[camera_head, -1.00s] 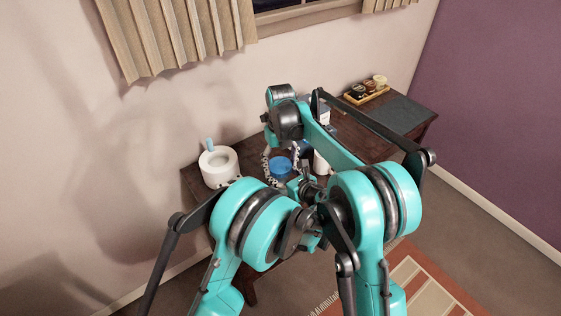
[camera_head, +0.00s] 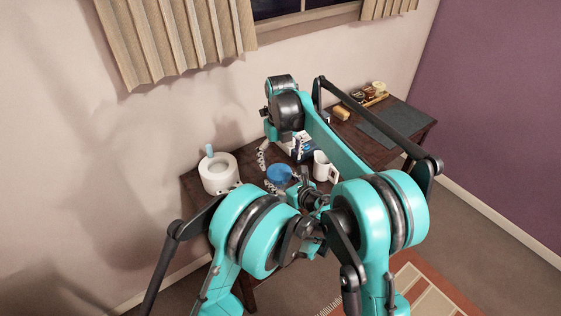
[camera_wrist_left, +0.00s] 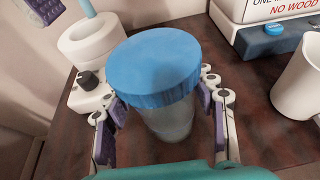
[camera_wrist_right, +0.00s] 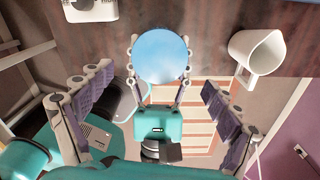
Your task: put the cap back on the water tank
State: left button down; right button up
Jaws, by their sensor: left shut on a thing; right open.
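The water tank is a translucent cylinder (camera_wrist_left: 168,122) standing upright. The blue cap (camera_wrist_left: 153,68) sits level on its top with no clear gap in the left wrist view. The cap also shows in the head view (camera_head: 279,173) and from above in the right wrist view (camera_wrist_right: 160,57). My left gripper (camera_wrist_left: 163,108) is shut on the tank, one finger on each side below the cap. My right gripper (camera_wrist_right: 152,100) is open and empty above the cap, its fingers spread wide and apart from it. The cap hides the tank's mouth.
A white ring-shaped appliance (camera_head: 219,172) with a light-blue stick stands left of the tank. A white mug (camera_head: 322,167) stands close on the right. A printed box (camera_wrist_left: 265,12) is behind. A tray with jars (camera_head: 375,97) and a dark mat (camera_head: 390,127) lie at the far right.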

jog(key=n, duration=0.7)
jog(key=shift+r, duration=0.2)
jog(key=n, duration=0.7)
jog(key=shift+w+a+r, duration=0.1)
jog(key=shift+r, duration=0.15)
jog(key=n, duration=0.7)
jog(key=shift+w+r, duration=0.1)
jog(key=shift+r, duration=0.1)
jog(key=n, duration=0.7)
jog(key=shift+a+r, duration=0.1)
jog(key=shift+r, duration=0.15)
jog(key=n, duration=0.5)
jog(key=shift+r, duration=0.15)
jog(key=n, duration=0.7)
jog(key=shift+w+r, duration=0.1)
jog(key=shift+r, duration=0.15)
jog(key=n, duration=0.7)
jog(key=shift+a+r, duration=0.1)
jog(key=shift+r, duration=0.1)
jog(key=n, duration=0.5)
jog(key=shift+r, duration=0.15)
